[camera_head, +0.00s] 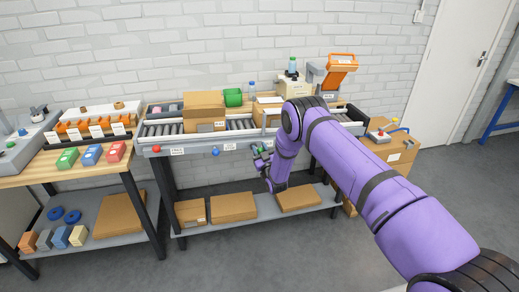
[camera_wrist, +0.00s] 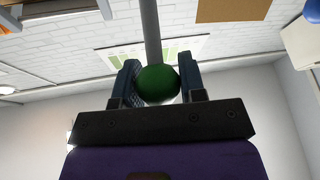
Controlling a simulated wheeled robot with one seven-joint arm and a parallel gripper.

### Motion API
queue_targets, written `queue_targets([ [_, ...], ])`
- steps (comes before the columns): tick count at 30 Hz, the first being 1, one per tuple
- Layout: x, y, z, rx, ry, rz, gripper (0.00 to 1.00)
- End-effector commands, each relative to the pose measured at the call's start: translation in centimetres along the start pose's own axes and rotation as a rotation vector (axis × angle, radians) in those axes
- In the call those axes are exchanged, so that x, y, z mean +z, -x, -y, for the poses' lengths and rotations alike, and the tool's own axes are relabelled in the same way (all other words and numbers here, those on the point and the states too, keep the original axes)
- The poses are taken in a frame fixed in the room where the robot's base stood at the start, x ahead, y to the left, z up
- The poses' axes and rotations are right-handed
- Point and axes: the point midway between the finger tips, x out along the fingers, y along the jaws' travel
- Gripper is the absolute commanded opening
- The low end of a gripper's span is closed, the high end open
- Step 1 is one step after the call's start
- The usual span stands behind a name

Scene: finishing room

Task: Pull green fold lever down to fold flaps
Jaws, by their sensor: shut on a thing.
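The green fold lever's round knob (camera_wrist: 158,84) sits between the two dark fingers of my gripper (camera_wrist: 160,88) in the wrist view, at the end of a grey rod (camera_wrist: 151,30). The gripper is shut on this knob. In the head view my gripper (camera_head: 262,153) is at the front edge of the conveyor bench (camera_head: 185,141), below the roller bed. A small bit of green shows at its fingers. The box flaps cannot be made out clearly. My purple arm hides part of the bench's right side.
A red knob (camera_head: 156,149) and a blue knob (camera_head: 215,152) stand along the bench front, left of my gripper. Flat cartons (camera_head: 233,207) lie on the lower shelf.

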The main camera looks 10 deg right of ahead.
Motion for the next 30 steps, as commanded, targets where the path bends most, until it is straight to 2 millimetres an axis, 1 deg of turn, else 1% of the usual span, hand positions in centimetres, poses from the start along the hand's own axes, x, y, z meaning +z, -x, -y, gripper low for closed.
queue_targets([
  [4,0.1,0.2,0.0,-0.001,-0.001,0.004,0.00],
  [5,0.1,0.2,0.0,-0.001,-0.001,0.004,0.40],
  [6,0.1,0.2,0.0,-0.001,-0.001,0.004,0.49],
  [8,0.1,0.2,0.0,-0.001,-0.001,0.004,0.62],
  [16,0.1,0.1,0.0,0.000,0.000,0.002,0.62],
  [20,0.1,0.8,0.0,-0.001,0.000,0.004,0.62],
  [23,0.1,2.2,0.0,-0.001,0.000,0.005,0.62],
  [30,0.2,6.8,0.0,-0.001,-0.001,0.006,0.62],
])
